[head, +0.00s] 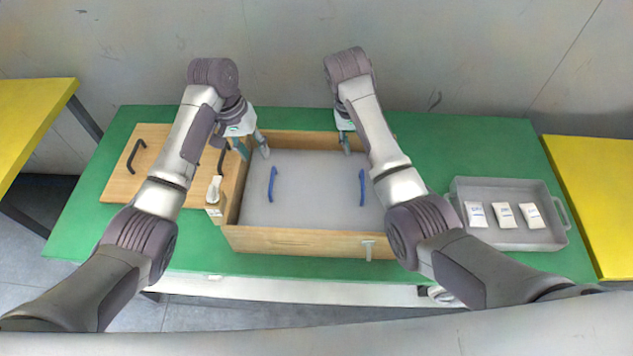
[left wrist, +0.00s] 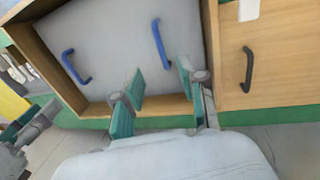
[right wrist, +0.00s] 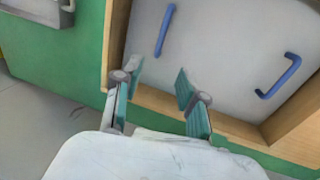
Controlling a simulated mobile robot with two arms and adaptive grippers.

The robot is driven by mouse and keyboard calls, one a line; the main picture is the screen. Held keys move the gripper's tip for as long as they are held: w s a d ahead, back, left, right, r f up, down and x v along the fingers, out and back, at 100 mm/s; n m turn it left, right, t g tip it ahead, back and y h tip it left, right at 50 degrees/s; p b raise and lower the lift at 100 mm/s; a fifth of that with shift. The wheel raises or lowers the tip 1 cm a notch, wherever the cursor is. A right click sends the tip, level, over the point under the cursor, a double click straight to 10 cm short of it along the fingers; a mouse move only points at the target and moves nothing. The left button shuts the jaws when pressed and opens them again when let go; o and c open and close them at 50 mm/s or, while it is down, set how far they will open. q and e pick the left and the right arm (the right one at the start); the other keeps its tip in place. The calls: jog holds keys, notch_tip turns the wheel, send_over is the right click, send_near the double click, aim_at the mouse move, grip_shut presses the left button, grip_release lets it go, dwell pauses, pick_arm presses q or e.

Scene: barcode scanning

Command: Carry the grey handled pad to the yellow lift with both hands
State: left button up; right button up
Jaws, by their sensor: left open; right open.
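The grey pad (head: 315,185) lies flat inside an open wooden box (head: 300,242) on the green table. It has two blue handles, a left one (head: 272,184) and a right one (head: 362,187). My left gripper (head: 254,150) is open and empty over the box's far left corner, apart from the left handle. My right gripper (head: 345,142) is open and empty at the far wall, apart from the right handle. The wrist views also show the pad (left wrist: 110,40) (right wrist: 220,40) beyond the open fingers. Yellow surfaces stand at left (head: 30,110) and right (head: 595,190); I cannot tell which is the lift.
A wooden lid-like board (head: 118,180) with black handles lies left of the box. A small beige-and-white device (head: 215,197) stands at the box's left side. A grey tray (head: 510,244) with white packets stands at right. Green table (head: 470,145) is bare behind the tray.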

aim_at(271, 182)
pick_arm(q)
jog(key=d+f, duration=0.1)
jog(key=f, duration=0.8)
jog(key=d+f, duration=0.1)
jog(key=f, duration=0.3)
jog(key=shift+s+d+f, duration=0.2)
jog(key=shift+s+d, duration=0.1)
jog(key=shift+s, duration=0.05)
pick_arm(e)
jog(key=d+f, duration=0.1)
jog(key=f, duration=0.8)
jog(key=d+f, duration=0.1)
jog(key=f, duration=0.3)
jog(key=shift+s+d+f, duration=0.2)
jog(key=shift+s+d, duration=0.15)
pick_arm(q)
jog(key=shift+c, duration=0.2)
grip_shut()
pick_arm(e)
grip_shut()
